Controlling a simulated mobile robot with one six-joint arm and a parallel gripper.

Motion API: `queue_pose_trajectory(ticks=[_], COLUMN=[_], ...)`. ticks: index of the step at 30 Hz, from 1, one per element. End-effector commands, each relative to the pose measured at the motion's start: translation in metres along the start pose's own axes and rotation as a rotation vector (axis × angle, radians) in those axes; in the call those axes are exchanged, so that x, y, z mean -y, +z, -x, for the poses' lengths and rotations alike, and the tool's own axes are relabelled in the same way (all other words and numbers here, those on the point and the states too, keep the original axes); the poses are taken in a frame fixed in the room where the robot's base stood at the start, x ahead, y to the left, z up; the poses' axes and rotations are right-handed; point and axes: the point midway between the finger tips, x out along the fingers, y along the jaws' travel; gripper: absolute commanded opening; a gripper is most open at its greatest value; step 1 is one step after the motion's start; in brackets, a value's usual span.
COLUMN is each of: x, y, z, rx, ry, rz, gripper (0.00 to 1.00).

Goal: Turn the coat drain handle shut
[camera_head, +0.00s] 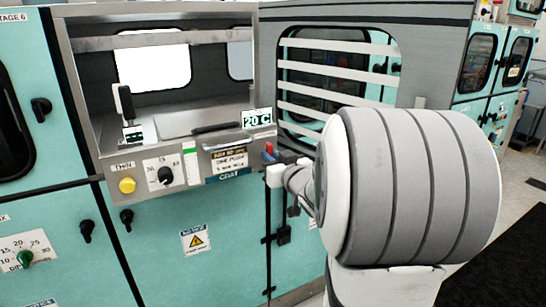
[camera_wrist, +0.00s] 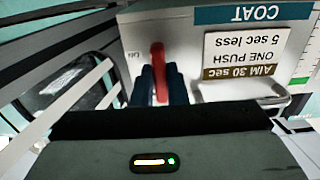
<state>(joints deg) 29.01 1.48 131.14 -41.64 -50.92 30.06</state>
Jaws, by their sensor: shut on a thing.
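The coat drain handle is a red lever (camera_wrist: 158,62) standing out from the grey front panel, just beside the COAT label (camera_wrist: 250,13) in the wrist view. My gripper (camera_wrist: 161,80) has its two dark blue fingers on either side of the lever and is shut on it.
A tray handle (camera_wrist: 245,100) juts out close to the fingers in the wrist view. A yellow button (camera_head: 127,185) and a black knob (camera_head: 166,175) are on the panel at left. A slatted window panel (camera_head: 407,90) stands behind my arm. Open floor lies at right.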

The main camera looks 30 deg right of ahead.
Motion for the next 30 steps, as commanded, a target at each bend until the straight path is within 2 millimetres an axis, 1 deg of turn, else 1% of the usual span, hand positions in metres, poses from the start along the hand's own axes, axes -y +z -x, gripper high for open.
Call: queue_pose_trajectory(ticks=[9,10,17,25,28,30], x=[0.000,0.000,0.000,-0.001,-0.001,-0.001], y=[0.000,0.000,0.000,0.000,0.000,0.000], z=[0.000,0.000,0.000,0.002,0.011,0.022], rx=[0.000,0.000,0.000,-0.001,-0.002,-0.001], ry=[0.000,0.000,0.000,0.001,0.003,0.004], rz=[-0.003,-0.003,-0.002,-0.001,-0.001,0.000], gripper=[0.00,0.15,0.34,0.35,0.35,0.35])
